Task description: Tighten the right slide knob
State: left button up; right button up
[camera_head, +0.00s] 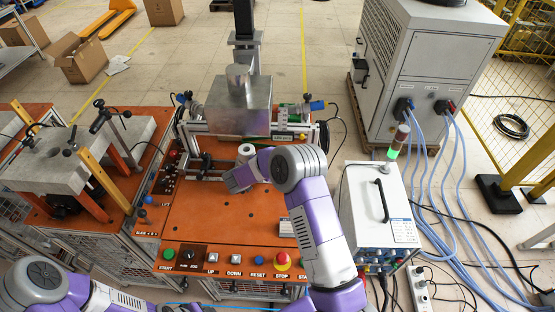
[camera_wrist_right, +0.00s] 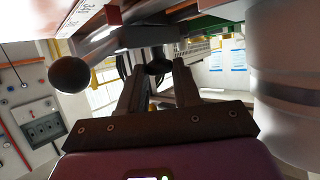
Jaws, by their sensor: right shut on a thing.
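My right arm reaches over the orange bench (camera_head: 190,225) in the head view, and its forearm hides the gripper's fingertips there. In the right wrist view my right gripper (camera_wrist_right: 158,75) has its two fingers around a small dark knob (camera_wrist_right: 157,67) at their tips, shut on it. Most of the knob is hidden by the fingers, and its turn cannot be seen. The heater's slide assembly (camera_head: 205,165) lies beside the forearm in the head view. My left arm shows at the lower left of the head view; its gripper is not in view.
A black ball handle (camera_wrist_right: 70,76) is left of the fingers in the wrist view. A large pale cylinder (camera_wrist_right: 290,85) stands close on the right. A grey power unit (camera_head: 380,210) stands right of my arm. Front buttons line the bench.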

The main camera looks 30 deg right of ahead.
dwell(0.4)
jog(key=o, duration=1)
jog(key=v, duration=0.7)
jog(key=shift+a+r, duration=0.15)
jog(key=shift+a, duration=0.1)
